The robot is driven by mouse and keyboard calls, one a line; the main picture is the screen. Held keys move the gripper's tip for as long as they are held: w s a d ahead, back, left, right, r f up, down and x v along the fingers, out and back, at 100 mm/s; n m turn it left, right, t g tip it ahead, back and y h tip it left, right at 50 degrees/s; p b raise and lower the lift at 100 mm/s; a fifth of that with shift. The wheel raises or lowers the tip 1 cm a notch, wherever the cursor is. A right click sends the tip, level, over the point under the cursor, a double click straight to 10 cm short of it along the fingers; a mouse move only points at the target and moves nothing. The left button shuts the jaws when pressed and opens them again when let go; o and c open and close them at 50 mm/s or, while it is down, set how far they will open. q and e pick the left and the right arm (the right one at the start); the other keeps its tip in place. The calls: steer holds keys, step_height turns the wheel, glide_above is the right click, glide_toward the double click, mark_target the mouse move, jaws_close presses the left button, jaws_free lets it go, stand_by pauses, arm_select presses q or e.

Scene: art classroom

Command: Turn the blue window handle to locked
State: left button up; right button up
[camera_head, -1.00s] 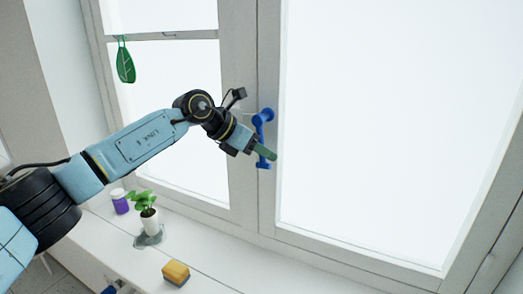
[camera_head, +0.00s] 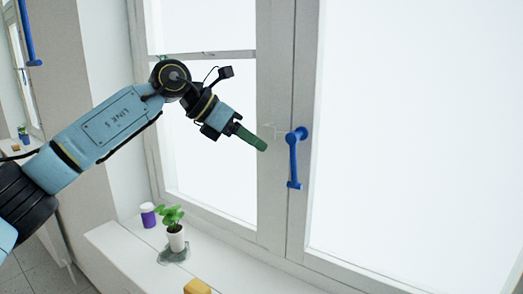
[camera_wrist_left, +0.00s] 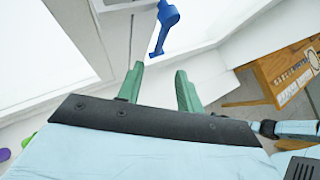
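The blue window handle (camera_head: 294,158) sits on the frame of the right window sash and hangs down, nearly vertical. In the left wrist view the handle (camera_wrist_left: 163,25) shows above and between the fingers, apart from them. My left gripper (camera_head: 263,146) is to the left of the handle in the head view, with a gap between its green fingertips and the handle. In the left wrist view my left gripper (camera_wrist_left: 159,77) has its two fingers spread with nothing between them. My right gripper is not in view.
A potted plant (camera_head: 176,238), a purple jar (camera_head: 148,215) and a yellow sponge (camera_head: 197,287) are on the white sill (camera_head: 125,250) below. Another blue handle (camera_head: 29,42) shows at the far left. A wooden table (camera_wrist_left: 280,72) stands at right in the wrist view.

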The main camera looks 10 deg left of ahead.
arm_select(q)
steer(key=shift+d, duration=0.1)
steer(key=shift+c, duration=1.1)
steer(key=d+h, duration=0.1)
steer(key=d, duration=0.1)
steer(key=s+d+h, duration=0.1)
steer(key=d, duration=0.1)
steer(key=s+d+r+h, duration=0.1)
steer(key=d+h, duration=0.1)
steer(key=shift+s+d+m+g, duration=0.2)
steer(key=shift+s+m+g, duration=0.05)
steer(key=shift+m+g, duration=0.15)
jaws_close()
steer(key=s+d+r+n+t+h, duration=0.1)
steer(key=s+d+r+n+h, duration=0.25)
steer(key=d+h, duration=0.2)
steer(key=s+a+f+n+t+y, duration=0.1)
steer(key=a+f+n+t+y, duration=0.1)
steer(key=f+n+t+y, duration=0.6)
steer(key=a+f+n+t+y, duration=0.15)
steer(key=f+n, duration=0.25)
steer(key=n, duration=0.9)
steer(key=w+d+p, duration=0.1)
steer(key=w+p, duration=0.1)
steer(key=w, duration=0.7)
steer(key=shift+w+d+f+t+p, duration=0.15)
steer(key=shift+d+f+t+p, duration=0.1)
steer(key=shift+f+t+p, duration=0.2)
